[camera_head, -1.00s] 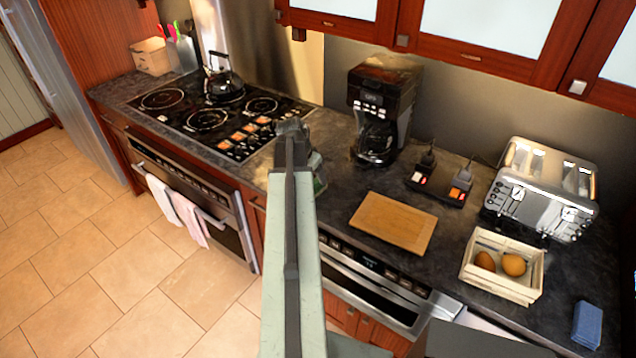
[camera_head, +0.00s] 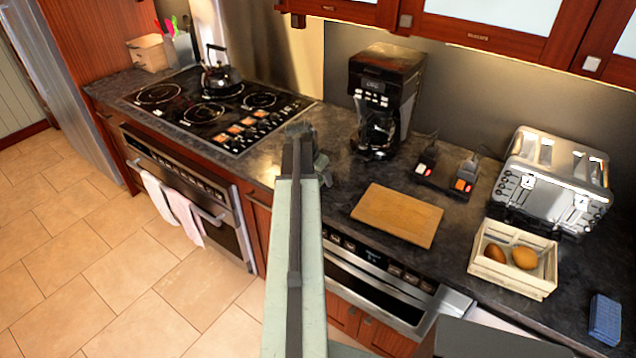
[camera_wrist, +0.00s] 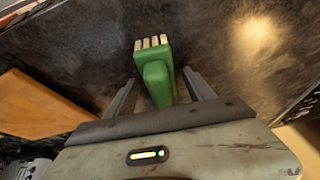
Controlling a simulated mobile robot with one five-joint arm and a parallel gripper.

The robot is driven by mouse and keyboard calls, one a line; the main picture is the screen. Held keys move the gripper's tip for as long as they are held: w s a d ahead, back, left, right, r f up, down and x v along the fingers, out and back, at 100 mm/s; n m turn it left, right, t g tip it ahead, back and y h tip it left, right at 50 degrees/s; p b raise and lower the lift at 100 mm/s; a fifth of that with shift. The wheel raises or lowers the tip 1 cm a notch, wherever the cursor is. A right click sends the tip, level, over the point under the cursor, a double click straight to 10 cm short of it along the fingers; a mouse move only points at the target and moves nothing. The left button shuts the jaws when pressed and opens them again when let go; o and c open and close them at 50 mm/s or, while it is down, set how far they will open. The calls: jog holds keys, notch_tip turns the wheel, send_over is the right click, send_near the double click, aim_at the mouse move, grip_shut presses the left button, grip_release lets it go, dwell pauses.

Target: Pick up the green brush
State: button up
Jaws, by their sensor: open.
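The green brush (camera_wrist: 156,82) lies on the dark countertop in the wrist view, with a rounded green handle towards me and pale bristle tufts at its far end. My gripper (camera_wrist: 161,76) is open, with one finger on each side of the brush's handle. The bristle end reaches beyond the fingertips. I cannot tell whether the fingers touch it. In the head view my gripper (camera_head: 322,168) is over the counter left of the cutting board, mostly behind my arm. The brush is hidden there.
A wooden cutting board (camera_head: 398,214) lies to the right, also in the wrist view (camera_wrist: 38,106). A coffee maker (camera_head: 384,98) stands behind it. The stove (camera_head: 215,110) is to the left.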

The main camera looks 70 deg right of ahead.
grip_shut()
jog(key=shift+r, duration=0.15)
